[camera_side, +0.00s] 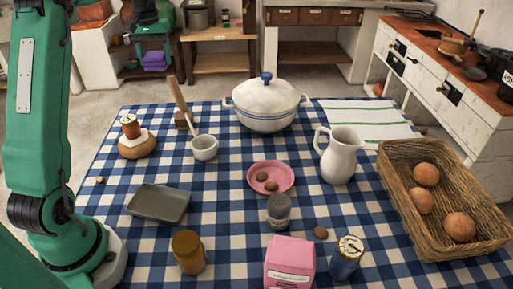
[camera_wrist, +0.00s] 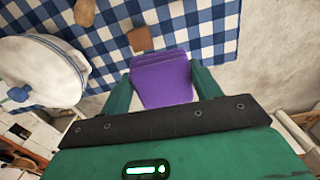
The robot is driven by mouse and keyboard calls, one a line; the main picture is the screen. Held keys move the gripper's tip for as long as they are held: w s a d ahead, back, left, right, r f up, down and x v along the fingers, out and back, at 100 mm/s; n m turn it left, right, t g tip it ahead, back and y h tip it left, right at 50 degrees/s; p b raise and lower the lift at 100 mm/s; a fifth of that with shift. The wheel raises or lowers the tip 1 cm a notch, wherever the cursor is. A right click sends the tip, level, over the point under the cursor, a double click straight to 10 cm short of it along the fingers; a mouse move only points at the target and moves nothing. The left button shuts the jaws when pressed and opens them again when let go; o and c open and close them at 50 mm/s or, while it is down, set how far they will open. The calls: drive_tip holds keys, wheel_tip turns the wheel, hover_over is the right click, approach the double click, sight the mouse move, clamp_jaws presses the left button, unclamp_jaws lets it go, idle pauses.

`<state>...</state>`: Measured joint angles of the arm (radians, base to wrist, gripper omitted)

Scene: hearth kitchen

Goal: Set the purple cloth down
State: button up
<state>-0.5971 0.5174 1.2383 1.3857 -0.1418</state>
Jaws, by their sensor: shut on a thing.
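The purple cloth (camera_wrist: 162,82) is folded into a layered pad and sits between the two green fingers of my gripper (camera_wrist: 162,72) in the wrist view. My gripper is shut on it. In the side view the purple cloth (camera_side: 155,60) hangs under my gripper (camera_side: 153,46), at the top left, in line with the space past the table's far edge. The cloth appears clear of the tabletop; its exact height is hard to tell.
The blue checked table (camera_side: 225,221) holds a lidded white pot (camera_side: 267,108), a wooden block (camera_side: 186,119), a grey tray (camera_side: 159,204), a pink plate (camera_side: 271,166), a white jug (camera_side: 340,160), a striped towel (camera_side: 365,119) and a basket (camera_side: 394,203). Bare checked cloth shows around the grey tray.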

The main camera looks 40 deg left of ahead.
drive_tip(key=shift+s+a+f+n, duration=0.15)
drive_tip(key=shift+s+a+f, duration=0.15)
drive_tip(key=shift+s+a, duration=0.15)
drive_tip(key=shift+s+a+f+n, duration=0.15)
drive_tip(key=shift+s+a+f, duration=0.15)
drive_tip(key=shift+s, duration=0.2)
wheel_tip(320, 180, down, 10)
drive_tip(key=s+a+f, duration=0.1)
drive_tip(key=a+f, duration=0.1)
drive_tip(key=a, duration=0.1)
drive_tip(key=s+a+f, duration=0.1)
drive_tip(key=a+f, duration=0.1)
drive_tip(key=a, duration=0.2)
drive_tip(key=s+a+f, duration=0.1)
drive_tip(key=a+f, duration=0.2)
drive_tip(key=a, duration=0.1)
drive_tip(key=shift+s, duration=0.1)
drive_tip(key=shift+f, duration=1.95)
drive_tip(key=shift+f, duration=0.15)
drive_tip(key=o, duration=1)
